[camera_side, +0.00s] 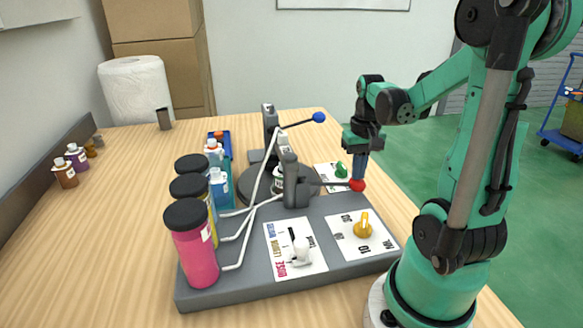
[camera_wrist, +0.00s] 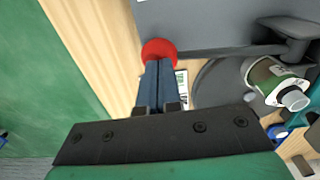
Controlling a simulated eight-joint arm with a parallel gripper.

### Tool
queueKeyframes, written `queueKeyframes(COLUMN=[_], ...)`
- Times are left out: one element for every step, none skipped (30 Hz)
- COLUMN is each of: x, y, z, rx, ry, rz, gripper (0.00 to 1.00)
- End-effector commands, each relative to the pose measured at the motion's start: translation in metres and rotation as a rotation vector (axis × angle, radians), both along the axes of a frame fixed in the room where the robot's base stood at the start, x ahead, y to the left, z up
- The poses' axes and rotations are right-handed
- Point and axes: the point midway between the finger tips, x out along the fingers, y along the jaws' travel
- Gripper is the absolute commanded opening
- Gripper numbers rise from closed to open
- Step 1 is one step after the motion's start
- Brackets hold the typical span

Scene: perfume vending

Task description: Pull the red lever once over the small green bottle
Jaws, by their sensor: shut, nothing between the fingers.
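The red lever's ball knob (camera_side: 358,185) is at the end of a dark rod from the grey post on the dispenser's right side. My gripper (camera_side: 361,174) points down with its fingers shut and empty, and the tips are right at the knob. In the wrist view the shut fingers (camera_wrist: 159,66) overlap the red ball (camera_wrist: 158,48); whether they touch it I cannot tell. The small green bottle (camera_wrist: 273,82), with a white cap, stands on the round dark turntable (camera_wrist: 212,84). In the side view it is mostly hidden behind the posts.
A blue-knobbed lever (camera_side: 319,117) stands behind. Pink, yellow and blue tanks (camera_side: 195,256) line the left of the grey base, with thin tubes. Small bottles stand far left.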

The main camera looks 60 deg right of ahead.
Motion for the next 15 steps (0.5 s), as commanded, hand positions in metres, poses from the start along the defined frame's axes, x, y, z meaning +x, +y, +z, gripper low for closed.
queueKeyframes(x=[0.0,0.0,0.0,0.0,0.0,0.0,0.0,0.0,0.0,0.0,0.0,0.0,0.0,0.0,0.0], y=[0.0,0.0,0.0,0.0,0.0,0.0,0.0,0.0,0.0,0.0,0.0,0.0,0.0,0.0,0.0], z=[0.002,0.004,0.007,0.009,0.012,0.016,0.019,0.021,0.025,0.027,0.03,0.034,0.036,0.039,0.042], rx=[-0.001,-0.001,-0.001,-0.001,-0.001,-0.001,-0.001,-0.001,-0.001,-0.001,0.0,0.0,0.0,0.0,0.0], ry=[-0.001,-0.001,-0.001,-0.001,-0.001,-0.001,-0.001,-0.001,-0.001,-0.001,0.0,0.0,0.0,0.0,0.0], rz=[0.0,0.0,0.0,0.0,0.0,0.0,0.0,0.0,0.0,0.0,0.0,0.0,0.0,0.0,0.0], gripper=[0.0,0.0,0.0,0.0,0.0,0.0,0.0,0.0,0.0,0.0,0.0,0.0,0.0,0.0,0.0])
